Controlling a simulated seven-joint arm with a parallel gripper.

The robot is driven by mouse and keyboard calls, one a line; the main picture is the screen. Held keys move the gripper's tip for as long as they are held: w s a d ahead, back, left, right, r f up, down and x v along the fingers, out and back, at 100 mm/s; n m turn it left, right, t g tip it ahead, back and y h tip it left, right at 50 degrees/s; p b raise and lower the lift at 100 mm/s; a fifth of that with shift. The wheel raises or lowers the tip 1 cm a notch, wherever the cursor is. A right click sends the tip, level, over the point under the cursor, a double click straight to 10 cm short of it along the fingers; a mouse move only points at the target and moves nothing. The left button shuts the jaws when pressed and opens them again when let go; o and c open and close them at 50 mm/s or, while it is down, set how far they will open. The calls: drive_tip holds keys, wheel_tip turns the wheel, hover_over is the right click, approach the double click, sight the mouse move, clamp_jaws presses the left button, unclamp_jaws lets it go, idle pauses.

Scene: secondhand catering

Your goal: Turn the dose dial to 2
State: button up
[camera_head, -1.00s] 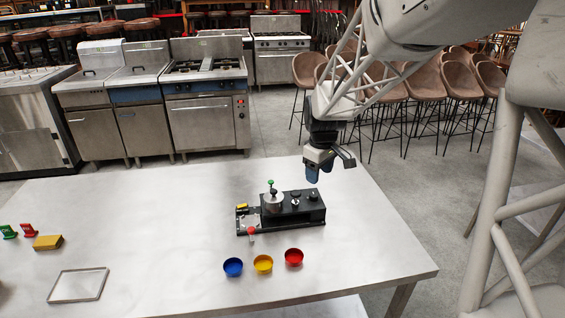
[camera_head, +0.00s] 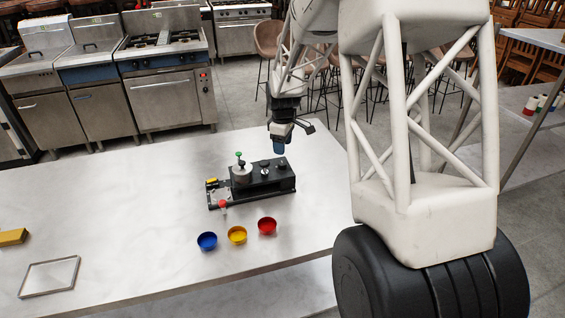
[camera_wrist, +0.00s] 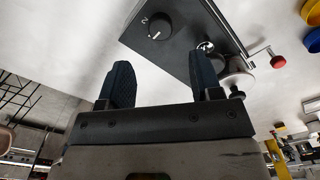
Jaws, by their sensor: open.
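The black device (camera_head: 284,184) stands on the steel table, with small knobs on its top. In the wrist view, a round black dial (camera_wrist: 160,25) with a white pointer line sits on the device's top (camera_wrist: 185,62). A white "2" is printed just left of the dial; the pointer does not visibly line up with it. My gripper (camera_head: 279,150) hangs above the device's back right end. In the wrist view my gripper (camera_wrist: 166,82) is open, fingers apart and empty, with the dial beyond the fingertips and not touched.
A metal pot with a green knob (camera_head: 240,174) and a red-knobbed lever (camera_head: 222,203) are on the device's left side. Blue (camera_head: 207,241), yellow (camera_head: 237,235) and red (camera_head: 267,226) bowls stand in front.

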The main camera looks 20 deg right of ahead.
sight(282, 163)
drive_tip(key=shift+f, duration=3.95)
drive_tip(key=shift+c, duration=0.2)
drive_tip(key=c, duration=0.9)
drive_tip(key=shift+m, duration=0.5)
drive_tip(key=m, duration=0.5)
drive_tip(key=shift+r, duration=0.1)
drive_tip(key=m, duration=0.6)
